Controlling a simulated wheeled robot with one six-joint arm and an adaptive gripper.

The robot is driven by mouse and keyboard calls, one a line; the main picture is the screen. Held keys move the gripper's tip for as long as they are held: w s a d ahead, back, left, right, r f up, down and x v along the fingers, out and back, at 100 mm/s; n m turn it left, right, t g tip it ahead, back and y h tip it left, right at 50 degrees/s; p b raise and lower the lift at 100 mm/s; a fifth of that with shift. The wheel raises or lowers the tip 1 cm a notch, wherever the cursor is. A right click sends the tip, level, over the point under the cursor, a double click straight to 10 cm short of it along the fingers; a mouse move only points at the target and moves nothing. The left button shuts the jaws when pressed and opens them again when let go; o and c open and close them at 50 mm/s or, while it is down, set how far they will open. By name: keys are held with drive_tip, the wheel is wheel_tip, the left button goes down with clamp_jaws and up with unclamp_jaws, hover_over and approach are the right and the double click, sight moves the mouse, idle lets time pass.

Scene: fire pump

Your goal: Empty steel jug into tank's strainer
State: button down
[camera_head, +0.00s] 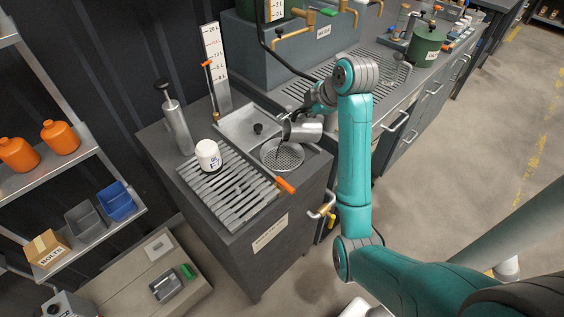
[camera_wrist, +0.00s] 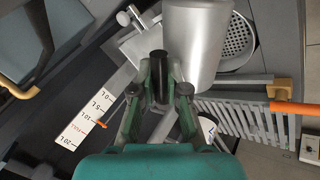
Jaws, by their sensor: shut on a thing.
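The steel jug (camera_head: 305,130) is tipped on its side above the round strainer (camera_head: 290,162), its mouth facing left. A thin dark streak runs from the mouth to the strainer and looks like pouring liquid. In the wrist view the jug (camera_wrist: 196,45) fills the upper middle, and part of the strainer (camera_wrist: 238,38) shows to its right. My gripper (camera_wrist: 160,90) is shut on the jug's dark handle (camera_wrist: 158,68). In the head view my gripper (camera_head: 318,106) is partly hidden behind my arm. The strainer sits in the top of the dark tank (camera_head: 257,262). The jug's inside is hidden.
A slatted rack (camera_head: 235,194) holds a white tub (camera_head: 208,155) left of the strainer. An orange handle (camera_head: 285,185) lies close in front. A scale board (camera_head: 215,65) and a grey pump cylinder (camera_head: 176,125) stand behind. A brass tap (camera_head: 323,210) sticks out at the tank's right.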

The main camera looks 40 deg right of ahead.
sight(291, 120)
drive_tip(key=shift+w+a+f+n+g+h+p, duration=0.2)
drive_tip(key=shift+w+a+g+h+p, duration=0.1)
drive_tip(key=shift+a+h+p, duration=0.2)
drive_tip(key=shift+w+a+f+n+g+h+p, duration=0.25)
drive_tip(key=shift+a+h+p, duration=0.15)
drive_tip(key=shift+a+p, duration=0.2)
idle(0.6)
drive_tip(key=shift+w+a+f+g+h, duration=0.25)
drive_tip(key=shift+w+a+f+h, duration=0.1)
drive_tip(key=shift+a+h, duration=0.25)
idle(0.4)
drive_tip(key=shift+w+a+f+n, duration=0.1)
drive_tip(key=shift+a+f+n, duration=0.1)
drive_tip(key=shift+a+n, duration=0.1)
drive_tip(key=w+a+f+n+g+h, duration=0.1)
drive_tip(key=w+a+n+g+h, duration=0.2)
drive_tip(key=a+h, duration=0.5)
drive_tip(key=shift+w+a+f, duration=0.2)
drive_tip(key=shift+w+f, duration=0.2)
drive_tip(key=shift+w, duration=0.3)
idle(0.5)
drive_tip(key=shift+s+d+r+m+t+y, duration=0.15)
drive_tip(key=shift+s+d+r+m+y, duration=0.15)
drive_tip(key=shift+d+y, duration=0.3)
drive_tip(key=shift+s+d+r+m+t+y, duration=0.1)
drive_tip(key=shift+s+d+r+m+y, duration=0.15)
drive_tip(key=shift+d+y, duration=0.35)
drive_tip(key=shift+s+d+r+m+t+y, duration=0.2)
drive_tip(key=shift+s+d+r+y, duration=0.15)
drive_tip(key=shift+d+y, duration=0.2)
